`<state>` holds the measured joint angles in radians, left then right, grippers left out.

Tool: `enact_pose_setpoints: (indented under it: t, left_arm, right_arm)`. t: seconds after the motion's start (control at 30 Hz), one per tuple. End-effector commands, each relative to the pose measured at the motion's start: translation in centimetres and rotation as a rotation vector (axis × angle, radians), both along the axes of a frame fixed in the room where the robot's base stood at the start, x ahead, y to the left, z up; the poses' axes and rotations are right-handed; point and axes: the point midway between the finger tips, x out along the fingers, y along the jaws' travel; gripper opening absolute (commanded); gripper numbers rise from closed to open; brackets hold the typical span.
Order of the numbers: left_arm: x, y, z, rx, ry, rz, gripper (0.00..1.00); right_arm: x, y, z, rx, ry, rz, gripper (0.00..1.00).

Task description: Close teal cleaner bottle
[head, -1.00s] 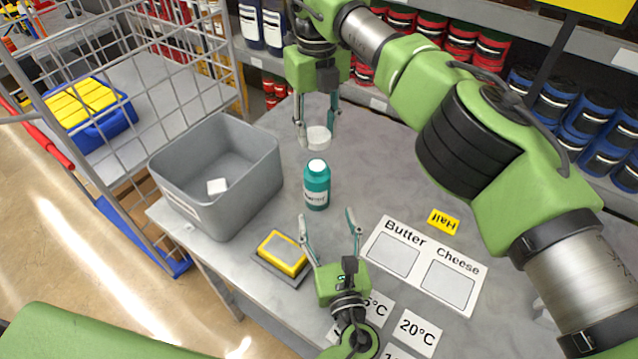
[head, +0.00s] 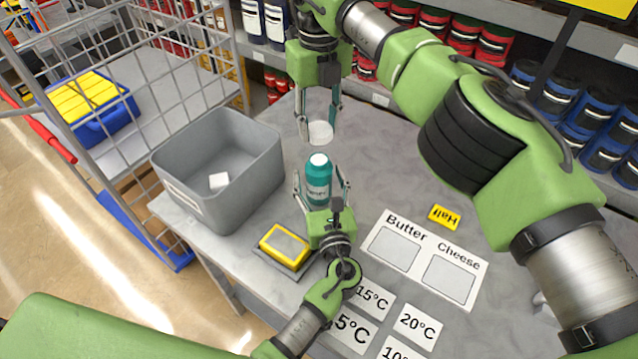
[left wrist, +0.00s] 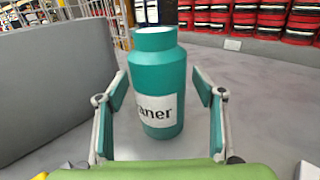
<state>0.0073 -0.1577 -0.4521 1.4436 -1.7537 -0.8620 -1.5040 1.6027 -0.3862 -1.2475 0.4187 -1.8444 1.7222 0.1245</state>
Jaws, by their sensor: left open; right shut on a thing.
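The teal cleaner bottle (head: 318,180) stands upright on the grey table, its white top uncapped. In the left wrist view the bottle (left wrist: 158,85) is between the open fingers, with a gap on each side. My left gripper (head: 321,184) is open around the bottle, one finger on either side. My right gripper (head: 319,128) is behind the bottle, pointing down, shut on a white cap (head: 320,132). The cap is held beyond the bottle, apart from it.
A grey bin (head: 170,178) with a white piece inside stands left of the bottle. A yellow-framed sponge-like block (head: 285,246) lies in front left. A Butter/Cheese card (head: 372,245) and temperature cards lie at right. A wire cart (head: 190,95) stands at left.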

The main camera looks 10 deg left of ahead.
Motion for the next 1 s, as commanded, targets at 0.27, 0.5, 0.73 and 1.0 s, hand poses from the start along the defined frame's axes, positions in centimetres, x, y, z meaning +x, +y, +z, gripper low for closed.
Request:
enact_pose_setpoints:
  t: [0.27,0.5,0.73,1.0]
  left_arm:
    - [0.6,0.3,0.0,0.0,0.001,0.001,0.62]
    - [0.6,0.3,0.0,0.0,0.0,0.001,0.36]
    - [0.6,0.3,0.0,0.0,0.0,0.001,0.03]
    - [0.6,0.3,0.0,0.0,0.0,0.001,0.03]
  right_arm:
    - [0.0,0.0,0.0,0.0,0.0,0.0,0.28]
    - [0.0,0.0,0.0,0.0,0.0,0.0,0.28]
    - [0.0,0.0,-0.1,0.0,0.0,0.0,0.28]
    - [-0.1,0.0,-3.4,-0.002,0.004,0.0,0.28]
